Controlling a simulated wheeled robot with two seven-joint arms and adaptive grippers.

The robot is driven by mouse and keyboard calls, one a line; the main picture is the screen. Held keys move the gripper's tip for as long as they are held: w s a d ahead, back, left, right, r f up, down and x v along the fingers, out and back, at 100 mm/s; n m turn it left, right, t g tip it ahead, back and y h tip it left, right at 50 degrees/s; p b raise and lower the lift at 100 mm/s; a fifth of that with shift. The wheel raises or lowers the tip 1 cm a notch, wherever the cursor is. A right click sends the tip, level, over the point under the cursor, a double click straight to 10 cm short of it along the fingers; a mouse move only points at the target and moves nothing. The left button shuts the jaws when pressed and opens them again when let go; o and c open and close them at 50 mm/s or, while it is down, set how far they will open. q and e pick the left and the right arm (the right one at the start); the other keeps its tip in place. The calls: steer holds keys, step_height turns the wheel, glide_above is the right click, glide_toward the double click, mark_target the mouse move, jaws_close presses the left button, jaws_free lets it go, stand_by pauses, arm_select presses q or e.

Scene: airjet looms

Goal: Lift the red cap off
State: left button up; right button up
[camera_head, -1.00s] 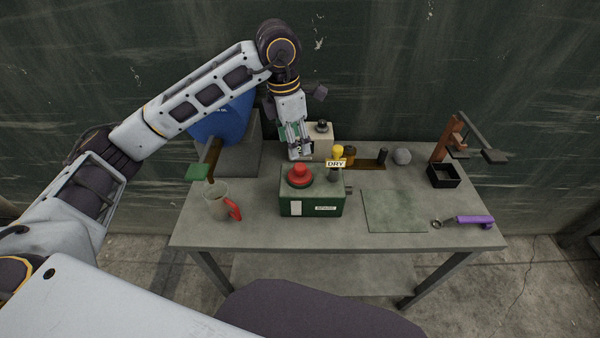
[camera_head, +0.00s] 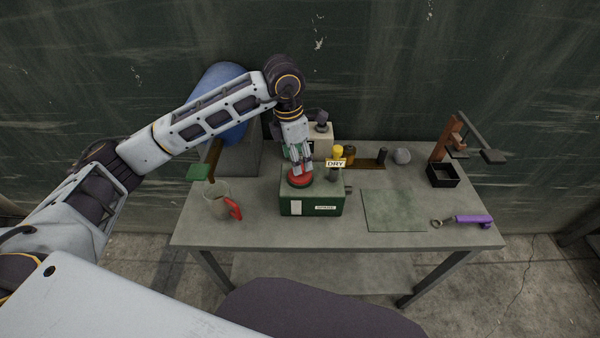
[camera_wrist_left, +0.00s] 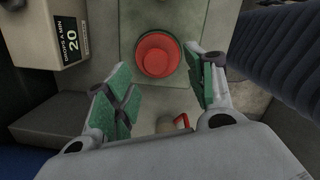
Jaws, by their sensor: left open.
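The round red cap (camera_head: 299,182) sits on top of the green box (camera_head: 324,206) on the table. In the left wrist view the red cap (camera_wrist_left: 157,55) lies just beyond the gap between the fingers, near the top centre. My left gripper (camera_head: 302,168) points down over the cap and hides part of it in the head view. In the left wrist view the left gripper (camera_wrist_left: 158,78) is open, with its green-padded fingers spread and nothing between them. I cannot tell whether a finger touches the cap. My right gripper is not in view.
A yellow knob and a DRY sign (camera_head: 335,163) stand close behind the green box's right side. A mug with a red handle (camera_head: 216,203) is at left. A green mat (camera_head: 393,210), a purple-handled tool (camera_head: 468,220) and a black tray (camera_head: 443,175) are at right.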

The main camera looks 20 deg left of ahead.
mark_target(303, 178)
arm_select(q)
steer(key=shift+w+d+f+p, duration=0.1)
steer(key=shift+w+f+p, duration=0.15)
steer(key=shift+f, duration=0.4)
steer(key=f, duration=0.2)
steer(key=shift+w+d+f+p, duration=0.15)
steer(key=shift+w+f+p, duration=0.05)
steer(key=shift+f+p, duration=0.15)
steer(key=shift+f, duration=0.35)
steer(key=c, duration=1.1)
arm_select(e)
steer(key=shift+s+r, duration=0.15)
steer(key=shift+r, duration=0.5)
arm_select(q)
steer(key=shift+r, duration=0.15)
